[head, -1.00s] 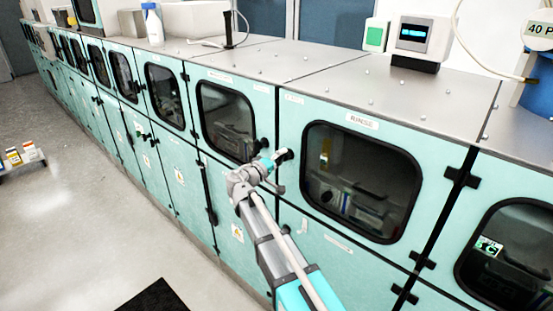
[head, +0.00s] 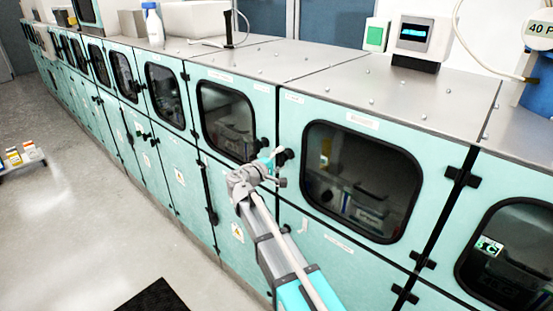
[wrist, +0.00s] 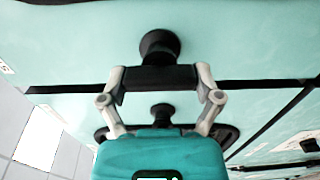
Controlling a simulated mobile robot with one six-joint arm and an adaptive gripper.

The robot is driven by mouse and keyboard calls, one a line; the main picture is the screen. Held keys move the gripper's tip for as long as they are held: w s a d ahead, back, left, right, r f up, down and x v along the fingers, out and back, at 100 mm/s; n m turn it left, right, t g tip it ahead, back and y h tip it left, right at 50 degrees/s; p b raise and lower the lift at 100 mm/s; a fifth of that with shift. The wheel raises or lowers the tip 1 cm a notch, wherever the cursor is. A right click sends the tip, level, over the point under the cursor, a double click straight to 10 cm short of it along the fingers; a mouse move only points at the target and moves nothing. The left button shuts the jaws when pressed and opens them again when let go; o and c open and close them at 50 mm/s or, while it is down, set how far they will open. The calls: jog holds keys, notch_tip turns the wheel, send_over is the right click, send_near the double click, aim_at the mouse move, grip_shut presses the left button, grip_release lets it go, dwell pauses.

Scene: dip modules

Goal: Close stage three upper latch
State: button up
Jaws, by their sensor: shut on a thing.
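A round black knob (wrist: 159,43) shows just beyond the bar, on the teal panel. In the head view a black latch knob (head: 286,155) shows beside my gripper, which hides part of that area. I cannot read which stage the door label names.
Another black knob (head: 262,143) sits close by on the neighbouring door to the left. A further black fitting (wrist: 162,112) shows behind my gripper in the wrist view. Door hinges (head: 461,177) stick out at right.

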jog(key=o, duration=0.9)
jog(key=shift+v, duration=6)
jog(key=shift+f, duration=0.1)
